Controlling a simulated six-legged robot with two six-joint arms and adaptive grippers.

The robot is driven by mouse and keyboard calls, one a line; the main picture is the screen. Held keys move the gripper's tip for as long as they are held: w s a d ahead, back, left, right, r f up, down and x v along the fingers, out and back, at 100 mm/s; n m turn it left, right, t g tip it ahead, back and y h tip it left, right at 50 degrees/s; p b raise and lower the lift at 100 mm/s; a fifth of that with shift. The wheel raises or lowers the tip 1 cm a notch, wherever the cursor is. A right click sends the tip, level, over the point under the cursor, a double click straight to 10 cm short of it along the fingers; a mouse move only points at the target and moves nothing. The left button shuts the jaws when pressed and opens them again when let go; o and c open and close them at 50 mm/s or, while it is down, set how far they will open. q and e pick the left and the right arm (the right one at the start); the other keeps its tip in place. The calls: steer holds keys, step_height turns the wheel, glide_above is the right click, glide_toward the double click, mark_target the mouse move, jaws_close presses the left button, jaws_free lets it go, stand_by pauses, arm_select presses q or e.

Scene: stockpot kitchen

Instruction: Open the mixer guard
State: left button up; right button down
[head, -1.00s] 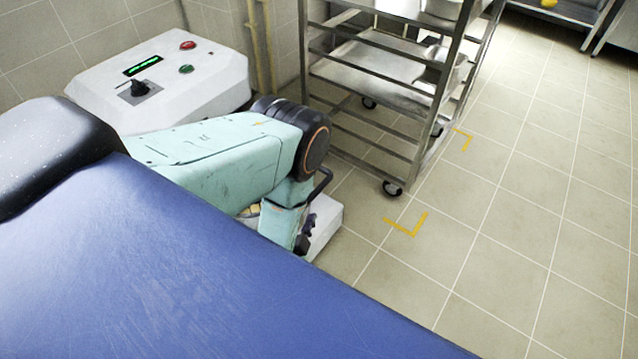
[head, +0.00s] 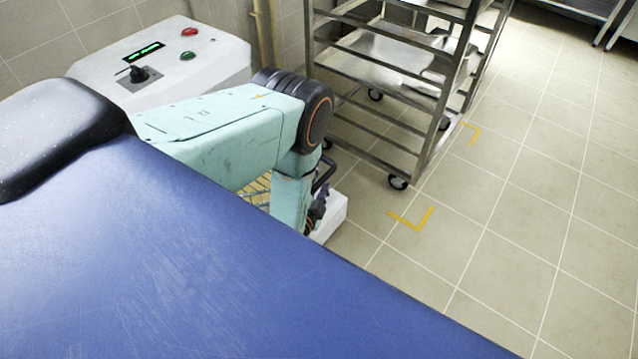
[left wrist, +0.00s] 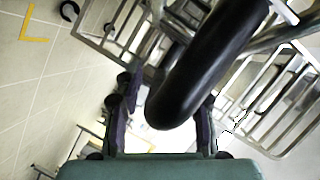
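The mixer's white housing (head: 205,72) stands at the left in the head view, with a lit display, a black knob and red and green buttons. My left arm crosses in front of it and points down. My left gripper (head: 316,212) is small and partly hidden in the head view. In the left wrist view, its dark fingers (left wrist: 165,118) are apart. A thick black bent bar, apparently the guard's handle (left wrist: 195,75), reaches down between them; contact cannot be told. The wire guard (left wrist: 285,100) shows beside and behind the bar. My right gripper is out of view.
A metal rack on casters (head: 400,100) stands just beyond my left arm. Yellow floor marks (head: 412,220) lie beside it. The tiled floor (head: 530,220) at the right is clear. My blue body hides the lower left of the head view.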

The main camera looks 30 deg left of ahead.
arm_select(q)
steer(key=shift+w, duration=0.1)
jaws_close()
stand_by(0.3)
stand_by(0.4)
